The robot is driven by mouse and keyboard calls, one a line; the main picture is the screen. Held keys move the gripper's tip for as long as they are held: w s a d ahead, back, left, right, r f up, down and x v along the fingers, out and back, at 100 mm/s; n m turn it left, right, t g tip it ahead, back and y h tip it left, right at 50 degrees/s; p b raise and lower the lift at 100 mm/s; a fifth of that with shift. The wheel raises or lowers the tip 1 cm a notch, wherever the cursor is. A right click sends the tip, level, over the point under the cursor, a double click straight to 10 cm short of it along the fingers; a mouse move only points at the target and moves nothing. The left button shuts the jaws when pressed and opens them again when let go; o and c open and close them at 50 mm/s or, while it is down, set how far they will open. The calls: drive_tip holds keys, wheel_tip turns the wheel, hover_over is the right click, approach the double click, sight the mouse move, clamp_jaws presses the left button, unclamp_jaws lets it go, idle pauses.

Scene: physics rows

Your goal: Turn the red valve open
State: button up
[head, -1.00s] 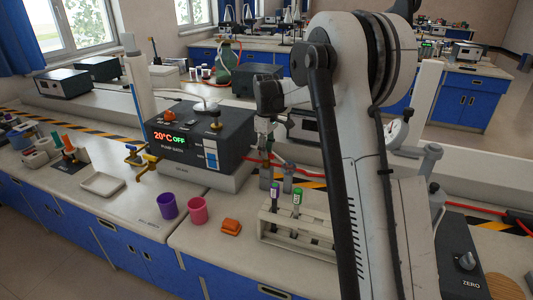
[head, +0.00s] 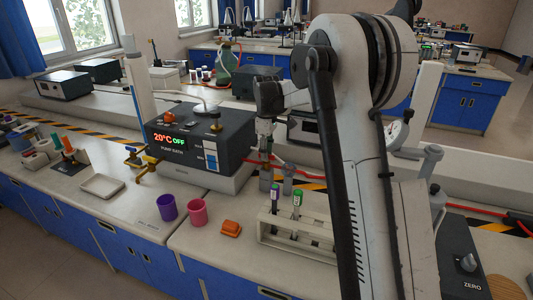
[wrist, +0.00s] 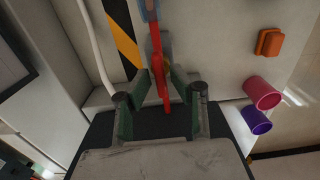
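The red valve handle (wrist: 158,65) shows in the wrist view as a long narrow red bar, running from the top middle down between my fingers. Its top end meets a blue-grey fitting. My gripper (wrist: 160,76) is open, with a finger on each side of the bar. I see gaps beside the bar, but cannot tell whether either finger touches it. In the head view my gripper (head: 267,145) hangs just right of the dark water bath (head: 205,140), pointing down. The valve handle cannot be made out clearly there.
A test-tube rack (head: 290,235), an orange block (head: 231,228), a pink cup (head: 197,211) and a purple cup (head: 168,207) stand near the bench's front. A white tray (head: 102,186) lies at left on mostly clear bench.

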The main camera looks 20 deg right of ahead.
sight(266, 163)
drive_tip(key=shift+o, duration=0.4)
wheel_tip(266, 163, up, 12)
idle(0.4)
drive_tip(key=shift+s, duration=0.1)
idle(0.3)
drive_tip(key=s+a+r+m+t, duration=0.25)
drive_tip(key=s+a, duration=0.25)
drive_tip(key=s, duration=0.5)
drive_tip(key=s+a+r+m+t, duration=0.15)
drive_tip(key=s+a+r, duration=0.3)
drive_tip(key=s, duration=0.55)
drive_tip(key=s+a+f+m+t, duration=0.1)
drive_tip(key=s+a+f+m, duration=0.1)
drive_tip(key=s+f, duration=0.3)
drive_tip(key=s+a+f+m+t, duration=0.2)
drive_tip(key=s+f, duration=0.3)
drive_tip(key=s, duration=0.8)
drive_tip(key=shift+s+a+f+m, duration=0.2)
drive_tip(key=shift+s+a+m, duration=0.2)
drive_tip(key=shift+a+m, duration=0.25)
